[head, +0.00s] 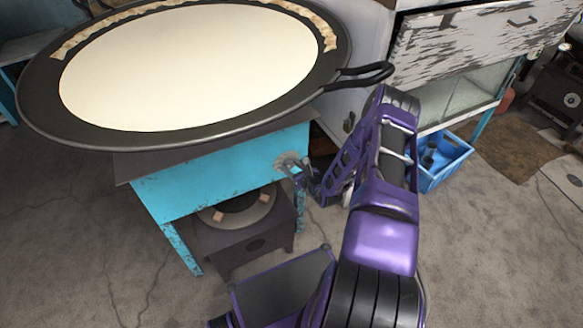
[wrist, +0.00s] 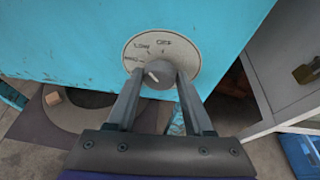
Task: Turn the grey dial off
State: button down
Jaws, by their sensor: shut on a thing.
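The grey dial (wrist: 160,77) is a round knob on a pale disc, fixed to the turquoise front panel of the stove stand. Worn lettering on the disc seems to read OFF, LOW and MED. A white mark on the knob points up and left, roughly toward MED. My gripper (wrist: 158,80) is shut on the knob, one finger on each side. In the head view, the pale disc (head: 287,160) shows at the panel's right end, with my gripper (head: 299,173) against it; the knob itself is mostly hidden there.
A wide black pan (head: 40,90) of milk sits on top of the stand, its looped handle (head: 365,75) jutting out above my arm. A burner (head: 240,210) stands underneath. A blue crate (head: 447,165) and white cabinet (head: 480,40) are at the right.

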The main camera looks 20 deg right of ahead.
jog(key=m+y+b, duration=0.2)
jog(key=shift+d+f+m+b, duration=0.15)
jog(key=shift+f+m+b, duration=0.1)
jog(key=shift+m+b, duration=0.15)
jog(key=shift+r+m+t+y, duration=0.1)
jog(key=shift+m+t+y, duration=0.2)
jog(key=shift+m+y, duration=0.65)
jog(key=shift+m+h, duration=0.25)
jog(key=shift+m, duration=0.1)
jog(key=shift+c, duration=1.5)
grip_release()
jog(key=p+v, duration=0.2)
jog(key=v, duration=1.5)
jog(key=shift+s+d, duration=0.15)
